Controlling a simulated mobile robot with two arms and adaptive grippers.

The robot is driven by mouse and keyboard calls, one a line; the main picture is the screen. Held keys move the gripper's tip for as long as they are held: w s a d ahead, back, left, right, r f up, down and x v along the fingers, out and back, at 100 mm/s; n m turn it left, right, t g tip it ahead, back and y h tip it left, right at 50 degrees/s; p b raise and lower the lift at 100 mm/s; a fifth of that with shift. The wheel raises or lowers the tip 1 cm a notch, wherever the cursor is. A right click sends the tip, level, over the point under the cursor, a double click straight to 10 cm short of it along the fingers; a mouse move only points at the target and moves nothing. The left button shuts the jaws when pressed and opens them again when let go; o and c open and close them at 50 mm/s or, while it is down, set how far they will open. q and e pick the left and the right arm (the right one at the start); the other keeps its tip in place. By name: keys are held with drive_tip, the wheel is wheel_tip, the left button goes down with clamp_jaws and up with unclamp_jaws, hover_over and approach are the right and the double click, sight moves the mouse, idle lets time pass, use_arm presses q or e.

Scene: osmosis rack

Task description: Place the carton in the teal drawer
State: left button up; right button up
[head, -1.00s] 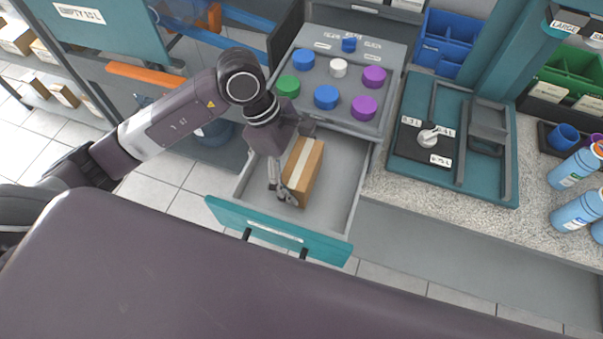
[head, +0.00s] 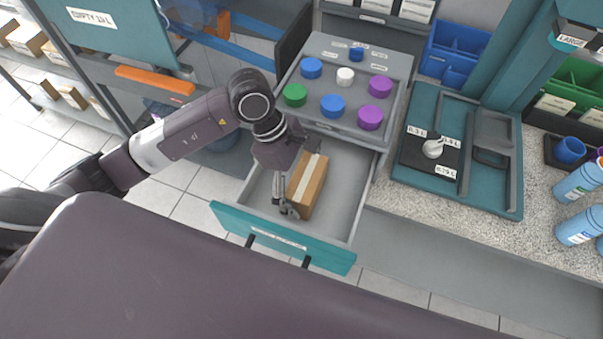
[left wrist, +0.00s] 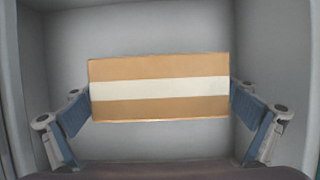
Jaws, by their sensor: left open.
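My left gripper (head: 297,172) is down in the drawer at the carton. Its fingers (left wrist: 160,115) stand open, one at each end of the carton; whether they touch it I cannot tell. The carton's underside is hidden, so I cannot tell whether it rests on the drawer floor. My right gripper is not in view.
A grey tray (head: 350,100) with several coloured caps sits above the drawer. A teal board (head: 492,194) with a small white object lies on the speckled counter to the right. Blue bottles (head: 578,224) stand at the far right. The drawer's right part is empty.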

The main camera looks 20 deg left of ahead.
use_arm(q)
drive_tip(key=shift+a+r, duration=0.2)
drive_tip(key=shift+r, duration=0.2)
drive_tip(key=b+v, duration=0.3)
drive_tip(key=v, duration=0.8)
drive_tip(key=shift+r, duration=0.15)
drive_tip(key=shift+s, duration=0.1)
